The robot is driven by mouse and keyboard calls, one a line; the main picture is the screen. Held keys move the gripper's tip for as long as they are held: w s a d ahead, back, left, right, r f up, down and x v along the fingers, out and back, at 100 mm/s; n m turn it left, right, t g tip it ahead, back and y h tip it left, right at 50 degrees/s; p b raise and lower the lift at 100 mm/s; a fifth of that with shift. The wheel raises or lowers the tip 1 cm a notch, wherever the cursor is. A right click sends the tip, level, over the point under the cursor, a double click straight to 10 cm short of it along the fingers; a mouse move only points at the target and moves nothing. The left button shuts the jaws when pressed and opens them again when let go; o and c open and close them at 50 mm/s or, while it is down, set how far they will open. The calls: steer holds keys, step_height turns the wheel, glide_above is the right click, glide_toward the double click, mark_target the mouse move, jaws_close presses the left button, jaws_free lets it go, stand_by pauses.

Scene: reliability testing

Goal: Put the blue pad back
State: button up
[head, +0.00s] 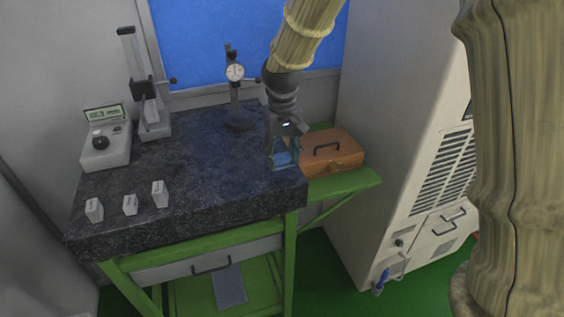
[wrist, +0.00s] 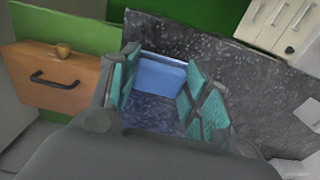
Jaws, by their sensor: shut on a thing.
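The blue pad (wrist: 162,72) shows in the wrist view as a light blue block between the teal finger pads of my gripper (wrist: 160,86). My gripper (head: 284,158) is shut on it, near the right edge of the dark granite table (head: 200,165) in the head view. The pad is small and partly hidden by the fingers there. I cannot tell whether it touches the granite or hangs just above it.
An orange case (head: 332,152) lies on a green side shelf (head: 345,186) right of my gripper. A dial gauge stand (head: 235,75) is behind. Three white blocks (head: 130,205) stand at the front left, near a grey instrument (head: 105,145). The granite's middle is clear.

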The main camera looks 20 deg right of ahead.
mark_target(282, 157)
steer(key=shift+f+p, duration=0.8)
steer(key=shift+f, duration=0.95)
steer(key=shift+f, duration=0.15)
steer(key=o, duration=1.1)
steer(key=shift+c, duration=0.2)
step_height(282, 157, up, 12)
steer(key=b, duration=0.3)
